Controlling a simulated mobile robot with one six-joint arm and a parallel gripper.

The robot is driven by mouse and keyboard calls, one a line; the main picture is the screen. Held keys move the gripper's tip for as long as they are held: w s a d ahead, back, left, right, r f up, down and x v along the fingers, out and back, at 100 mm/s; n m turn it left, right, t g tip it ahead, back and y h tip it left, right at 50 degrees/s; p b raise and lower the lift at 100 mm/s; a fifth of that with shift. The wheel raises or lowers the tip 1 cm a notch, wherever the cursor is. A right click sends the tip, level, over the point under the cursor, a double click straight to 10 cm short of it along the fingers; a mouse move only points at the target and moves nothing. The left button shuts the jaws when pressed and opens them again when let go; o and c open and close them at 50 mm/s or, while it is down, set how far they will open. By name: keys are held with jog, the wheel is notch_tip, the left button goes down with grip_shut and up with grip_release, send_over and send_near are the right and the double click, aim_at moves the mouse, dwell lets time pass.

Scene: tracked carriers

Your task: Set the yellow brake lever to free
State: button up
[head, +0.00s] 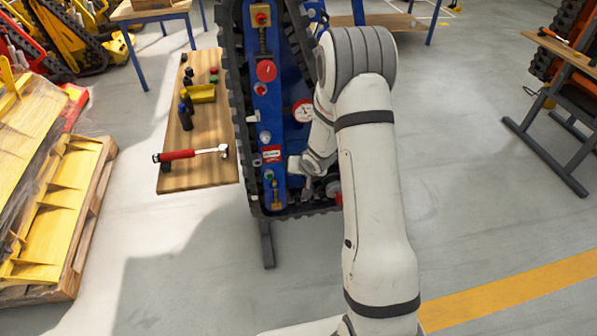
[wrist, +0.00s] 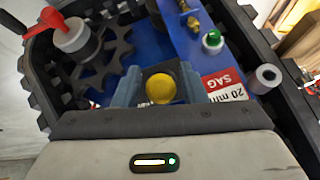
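My gripper (wrist: 160,80) has one grey-blue finger on each side of the knob, with a visible gap to each. It looks open around the knob, and I cannot tell how deep the fingers reach. In the head view my gripper (head: 301,168) is at the lower part of the blue carrier panel (head: 272,105). The yellow lever is hidden there, and its setting cannot be read.
Near the knob are a red-and-white SAG label (wrist: 224,86), a green button (wrist: 212,40), a grey cylinder (wrist: 266,77) and a red-handled part (wrist: 72,35). Black track (head: 236,110) borders the panel. A wooden bench (head: 205,172) with a torque wrench (head: 190,153) stands left.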

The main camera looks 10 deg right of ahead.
jog(key=shift+o, duration=0.6)
jog(key=shift+r, duration=0.1)
jog(key=shift+r, duration=0.1)
jog(key=shift+s+r, duration=0.15)
jog(key=shift+r, duration=0.15)
jog(key=p+v, duration=0.1)
jog(key=v, duration=0.5)
jog(key=shift+s+r+p, duration=0.3)
jog(key=shift+s, duration=0.05)
jog(key=shift+d, duration=0.1)
